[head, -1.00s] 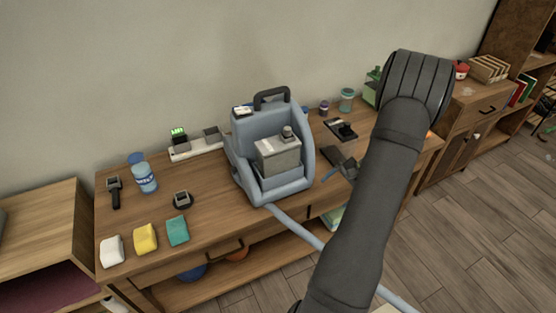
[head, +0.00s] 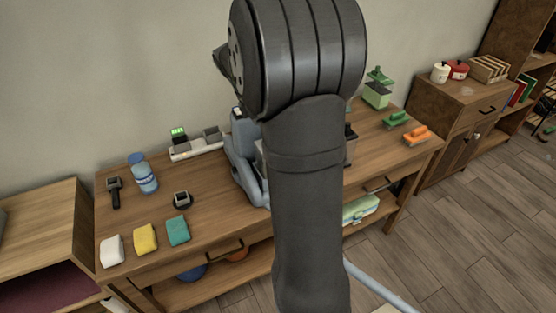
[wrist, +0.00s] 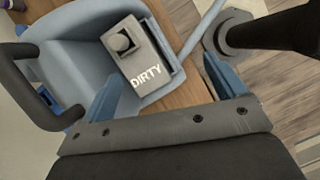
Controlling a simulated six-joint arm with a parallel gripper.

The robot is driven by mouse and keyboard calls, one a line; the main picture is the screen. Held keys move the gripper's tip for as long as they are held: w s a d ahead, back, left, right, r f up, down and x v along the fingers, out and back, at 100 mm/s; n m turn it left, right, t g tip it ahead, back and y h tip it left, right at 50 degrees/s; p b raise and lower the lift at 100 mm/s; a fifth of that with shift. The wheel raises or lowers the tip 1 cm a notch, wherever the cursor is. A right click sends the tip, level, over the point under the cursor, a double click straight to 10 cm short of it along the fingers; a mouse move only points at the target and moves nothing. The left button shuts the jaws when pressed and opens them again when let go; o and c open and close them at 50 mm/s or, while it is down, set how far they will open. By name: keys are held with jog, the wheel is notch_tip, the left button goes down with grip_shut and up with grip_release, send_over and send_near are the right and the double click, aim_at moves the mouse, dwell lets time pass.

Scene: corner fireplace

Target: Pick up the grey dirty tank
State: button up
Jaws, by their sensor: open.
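The grey dirty tank (wrist: 148,62) shows in the wrist view, with "DIRTY" in white letters and a round cap on its top. It sits in the blue-grey cleaner body (wrist: 80,52). My gripper (wrist: 164,68) is open, with its two blue fingers apart on either side of the tank's lettered end in the picture. The fingers appear not to touch the tank, and nothing is between them. In the head view my arm covers most of the cleaner body (head: 240,160), and the tank and gripper are largely hidden.
The cleaner's black carry handle (wrist: 35,88) is close to the left finger. A hose (wrist: 203,25) runs on the right.

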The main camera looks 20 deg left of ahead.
jog(key=a+r+n+t, duration=0.2)
jog(key=a+r+n, duration=0.1)
jog(key=a, duration=0.2)
jog(key=x, duration=1)
jog(key=shift+d+f, duration=0.3)
jog(key=shift+f, duration=0.05)
jog(key=x, duration=0.6)
jog(key=shift+w, duration=0.25)
jog(key=shift+c, duration=0.4)
jog(key=c, duration=1.8)
jog(key=shift+a+r, duration=0.1)
grip_shut()
jog(key=shift+r, duration=0.1)
